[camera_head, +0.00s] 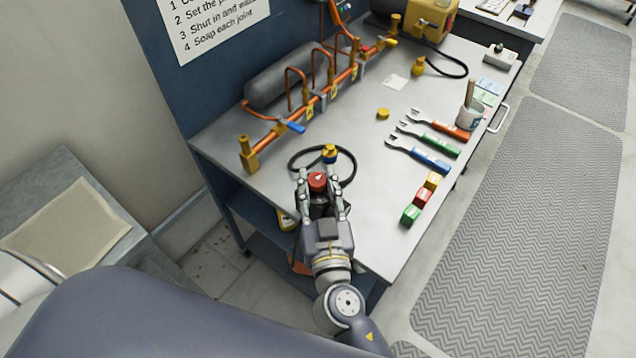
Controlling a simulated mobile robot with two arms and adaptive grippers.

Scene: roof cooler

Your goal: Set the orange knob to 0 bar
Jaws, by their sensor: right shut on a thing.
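A round red-orange knob (317,180) with a small white mark on top sits above a black body near the workbench's near-left edge. My right gripper (319,184) is upright in the picture, with one finger on each side of the knob, shut on it. The knob's scale and its exact setting are too small to read. No other clearly orange knob shows. My left gripper is not in view.
On the workbench (375,170), a copper manifold (280,130) with a blue lever and grey cylinder (285,82) lies behind. Wrenches (420,155), colored blocks (421,201) and a yellow cap (383,113) lie right. A yellow machine (430,20) stands far back. The bench middle is mostly clear.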

